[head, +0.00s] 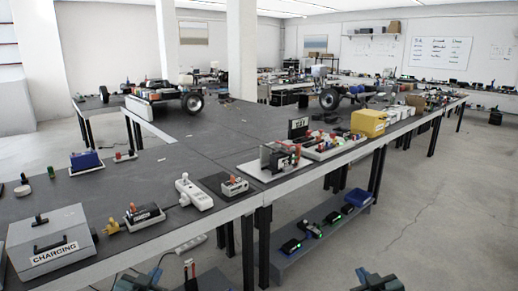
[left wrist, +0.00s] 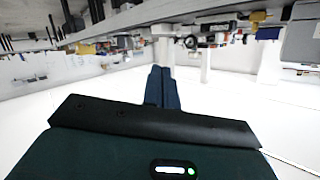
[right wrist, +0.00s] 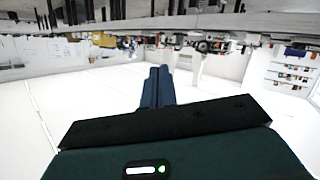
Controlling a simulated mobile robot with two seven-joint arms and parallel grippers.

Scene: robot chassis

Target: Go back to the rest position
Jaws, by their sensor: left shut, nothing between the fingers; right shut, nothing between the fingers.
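My left gripper (head: 155,274) shows at the bottom edge of the head view, low in front of the table. In the left wrist view its fingers (left wrist: 162,88) are together with nothing between them. My right gripper (head: 362,274) shows at the bottom edge of the head view, right of the table's near corner and over the floor. In the right wrist view its fingers (right wrist: 158,87) are together and empty. Both wrist views look upside down. Neither gripper visibly touches anything. Most of both arms is outside the head view.
A long dark table (head: 190,150) spans the view. A yellow box (head: 369,122) stands on the right side. A low shelf (head: 330,236) holds devices. Floor at right (head: 430,220) is clear.

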